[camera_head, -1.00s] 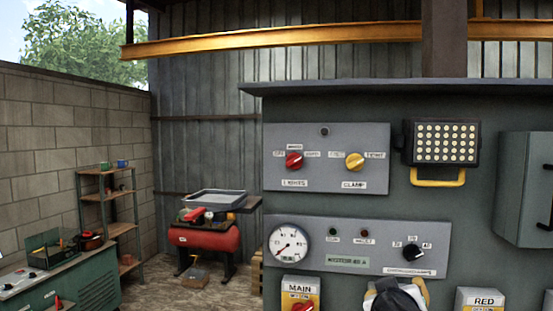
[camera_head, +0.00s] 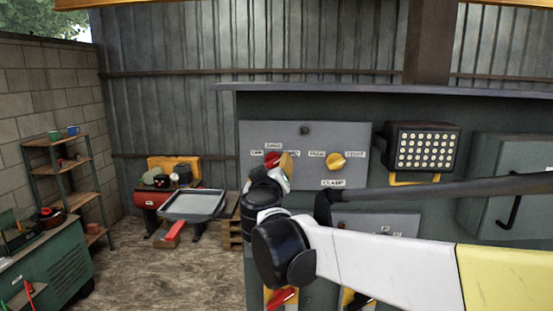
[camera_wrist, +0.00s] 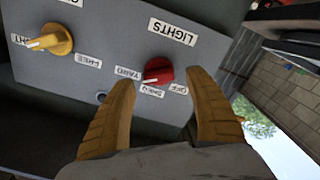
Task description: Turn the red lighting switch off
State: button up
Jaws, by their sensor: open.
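In the wrist view the panel appears upside down. The knob's white pointer mark points left, toward the YARD label; the OFF label is at the knob's lower right. My gripper (camera_wrist: 160,79) is open, its two tan fingers on either side of the knob in this view. Contact cannot be told. In the head view the red switch (camera_head: 272,158) is partly hidden behind my gripper (camera_head: 287,165).
A yellow clamp knob (camera_head: 336,161) sits to the right on the same panel, also seen in the wrist view (camera_wrist: 50,40). A lamp (camera_head: 423,148) and a cabinet (camera_head: 513,185) are further right. My arm covers much of the lower panel.

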aim_at(273, 164)
jog(key=shift+w+d, duration=0.1)
jog(key=shift+w, duration=1.7)
jog(key=shift+s, duration=0.1)
jog(key=c, duration=1.2)
